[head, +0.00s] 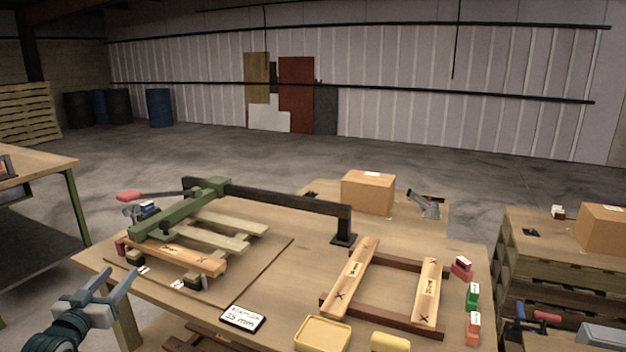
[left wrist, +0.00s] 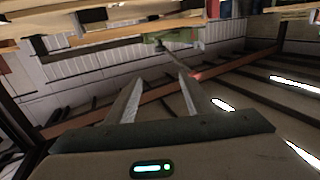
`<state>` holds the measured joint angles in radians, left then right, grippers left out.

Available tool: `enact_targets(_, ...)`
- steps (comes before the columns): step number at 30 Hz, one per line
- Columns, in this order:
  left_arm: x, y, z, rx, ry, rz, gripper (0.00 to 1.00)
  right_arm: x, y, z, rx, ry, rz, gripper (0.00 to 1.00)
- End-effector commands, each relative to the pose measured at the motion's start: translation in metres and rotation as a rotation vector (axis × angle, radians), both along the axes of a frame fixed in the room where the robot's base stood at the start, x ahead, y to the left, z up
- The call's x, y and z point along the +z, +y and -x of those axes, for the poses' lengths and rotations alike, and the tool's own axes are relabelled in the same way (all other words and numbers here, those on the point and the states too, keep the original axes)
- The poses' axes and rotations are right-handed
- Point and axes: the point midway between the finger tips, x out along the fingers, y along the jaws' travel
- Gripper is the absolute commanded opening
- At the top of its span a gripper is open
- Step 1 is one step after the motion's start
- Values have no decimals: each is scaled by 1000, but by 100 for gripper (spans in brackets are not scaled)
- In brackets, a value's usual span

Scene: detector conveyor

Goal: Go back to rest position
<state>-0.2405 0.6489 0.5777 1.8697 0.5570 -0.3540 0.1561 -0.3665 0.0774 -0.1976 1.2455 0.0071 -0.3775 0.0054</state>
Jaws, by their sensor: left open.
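My left gripper (head: 98,292) is at the lower left of the head view, in front of and beside the table's left front corner. Its two fingers are spread and nothing is between them. In the left wrist view the open fingers (left wrist: 163,98) also show empty, with the wall and roof beams beyond and the picture appearing upside down. My right gripper is not in the head view.
The wooden worktable (head: 283,222) fills the middle, close to my left gripper. It bears a green and black clamp bar (head: 290,198), slats, a wooden frame (head: 382,257), a yellow tray (head: 322,335) and small coloured blocks. A cardboard box (head: 367,194) stands behind.

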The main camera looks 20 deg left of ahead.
Motion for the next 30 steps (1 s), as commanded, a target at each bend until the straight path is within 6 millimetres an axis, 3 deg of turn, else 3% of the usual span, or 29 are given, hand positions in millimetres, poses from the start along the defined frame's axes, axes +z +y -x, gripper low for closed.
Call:
enact_targets(10, -37, -6, 0, 4, 52, 14, 48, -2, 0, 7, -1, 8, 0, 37)
enact_targets(16, -77, -14, 1, 6, 108, 28, 48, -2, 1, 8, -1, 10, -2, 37)
enact_targets(23, -150, -34, 7, 4, 211, 52, 48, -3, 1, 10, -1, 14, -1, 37)
enact_targets(26, -195, -51, 13, -2, 278, 64, 48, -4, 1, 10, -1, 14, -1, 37)
enact_targets(30, -273, -87, 29, -22, 396, 84, 48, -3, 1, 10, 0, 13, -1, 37)
